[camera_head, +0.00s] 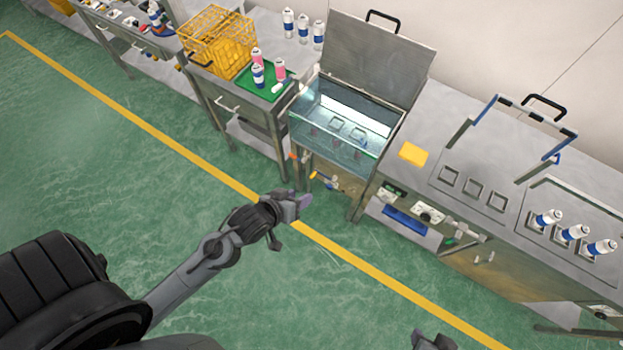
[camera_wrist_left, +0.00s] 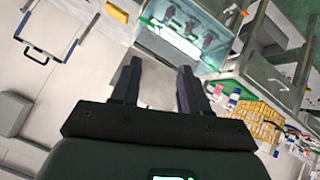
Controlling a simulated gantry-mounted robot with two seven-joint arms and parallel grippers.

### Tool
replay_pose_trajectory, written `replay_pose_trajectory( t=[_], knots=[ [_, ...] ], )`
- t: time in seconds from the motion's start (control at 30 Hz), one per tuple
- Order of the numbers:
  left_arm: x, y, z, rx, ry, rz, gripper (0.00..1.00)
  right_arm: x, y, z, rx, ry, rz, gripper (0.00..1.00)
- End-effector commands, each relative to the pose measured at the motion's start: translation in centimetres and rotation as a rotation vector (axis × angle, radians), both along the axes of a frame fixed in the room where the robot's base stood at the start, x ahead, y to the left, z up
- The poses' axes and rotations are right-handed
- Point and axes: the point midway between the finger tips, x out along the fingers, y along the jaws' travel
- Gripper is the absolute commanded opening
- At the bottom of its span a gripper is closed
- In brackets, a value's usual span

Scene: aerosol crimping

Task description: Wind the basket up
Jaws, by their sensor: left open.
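The glass-walled water bath (camera_head: 322,134) stands in the middle with its lid (camera_head: 372,55) raised. Inside it, a basket with several square holders (camera_head: 338,124) sits low in the water; it also shows in the left wrist view (camera_wrist_left: 190,28). Its exact height is hard to tell. Small orange-ended fittings (camera_head: 294,157) show at the bath's lower left front; I cannot tell which is a crank. My left gripper (camera_head: 289,217) is open and empty, over the floor in front of the bath and apart from it. My right gripper (camera_head: 437,342) only just shows at the bottom edge, its jaws unclear.
A yellow wire crate (camera_head: 215,40) and a green tray (camera_head: 265,82) with cans stand left of the bath. A steel bench (camera_head: 465,130) to the right bears a yellow block (camera_head: 413,154) and several white-blue cans (camera_head: 575,232). The green floor in front is clear.

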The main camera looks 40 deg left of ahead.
Motion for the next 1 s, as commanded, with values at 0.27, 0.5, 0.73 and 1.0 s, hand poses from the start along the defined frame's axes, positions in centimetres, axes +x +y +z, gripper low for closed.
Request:
replay_pose_trajectory(
  t=[0.27, 0.5, 0.73, 1.0],
  knots=[
    [5.2, 3.5, -15.9, -0.185, -0.271, 0.161, 0.45, -0.2, 0.1, -13.5, 0.002, 0.019, -0.004, 0.43],
    [7.9, 6.4, -25.5, -0.277, -0.428, 0.216, 0.45, -0.1, 0.1, -21.9, 0.004, 0.014, -0.005, 0.43],
    [9.8, 9.1, -34.3, -0.327, -0.538, 0.239, 0.45, -0.1, 0.1, -30.0, 0.002, 0.011, -0.003, 0.43],
    [11.9, 12.1, -44.3, -0.334, -0.622, 0.252, 0.45, -0.1, -0.1, -39.7, -0.005, 0.011, 0.002, 0.43]
  ],
)
